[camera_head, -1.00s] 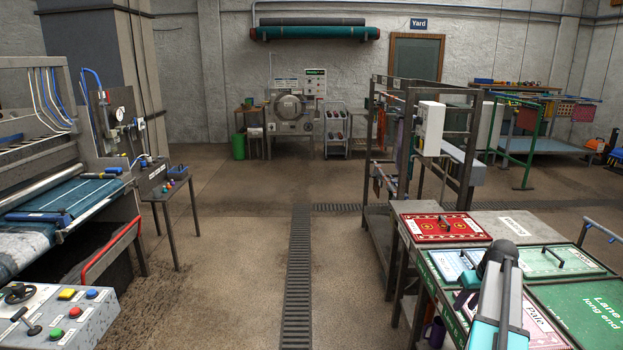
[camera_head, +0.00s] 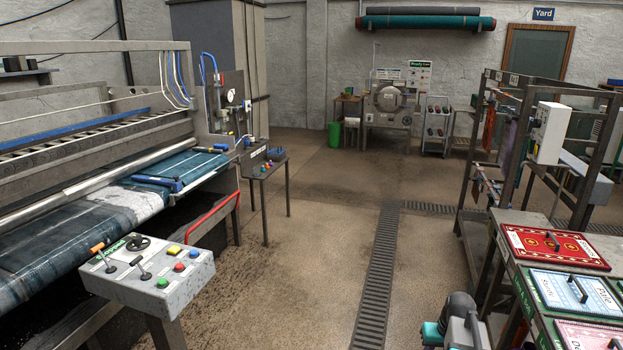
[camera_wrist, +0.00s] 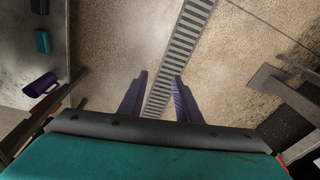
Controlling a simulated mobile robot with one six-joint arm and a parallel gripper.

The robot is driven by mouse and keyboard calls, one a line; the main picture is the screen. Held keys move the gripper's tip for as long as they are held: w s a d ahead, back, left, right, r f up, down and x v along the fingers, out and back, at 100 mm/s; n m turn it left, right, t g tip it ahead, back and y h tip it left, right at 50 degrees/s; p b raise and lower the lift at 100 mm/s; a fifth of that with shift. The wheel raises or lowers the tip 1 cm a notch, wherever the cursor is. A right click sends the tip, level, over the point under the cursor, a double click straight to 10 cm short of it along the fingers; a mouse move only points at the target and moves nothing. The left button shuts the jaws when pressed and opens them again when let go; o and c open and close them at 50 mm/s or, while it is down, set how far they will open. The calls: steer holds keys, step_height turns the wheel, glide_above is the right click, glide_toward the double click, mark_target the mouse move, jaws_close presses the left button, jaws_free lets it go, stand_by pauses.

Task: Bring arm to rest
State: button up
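My arm (camera_head: 460,325), grey and teal, shows at the bottom edge of the head view, just left of the sample table. Its outer end is not clearly seen there. In the wrist view my gripper (camera_wrist: 157,82) has two dark purple fingers, set apart with nothing between them. They point over the brown floor (camera_wrist: 115,50) and the drain grate (camera_wrist: 182,40), clear of both.
A table with red and blue lidded panels (camera_head: 555,247) stands close on the right. A control box (camera_head: 150,275) with levers and buttons and a rug-washing machine (camera_head: 120,205) stand on the left. The floor between (camera_head: 310,260) is open. A purple mug-like object (camera_wrist: 42,85) shows at left.

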steer(key=s+a+f, duration=0.3)
steer(key=a, duration=0.4)
steer(key=s+a+f+n+g, duration=0.1)
steer(key=s+a+f, duration=0.1)
steer(key=a, duration=0.5)
steer(key=s+a+f, duration=0.3)
steer(key=a, duration=0.4)
steer(key=s+f+g, duration=0.3)
steer(key=s+f, duration=0.5)
steer(key=s, duration=0.4)
steer(key=s+f+g, duration=0.3)
steer(key=s+f, duration=0.6)
steer(key=s, duration=0.4)
steer(key=shift+s+d+f+n+h, duration=0.15)
steer(key=shift+s+f+n+h, duration=0.1)
steer(key=shift+s+n+h, duration=0.05)
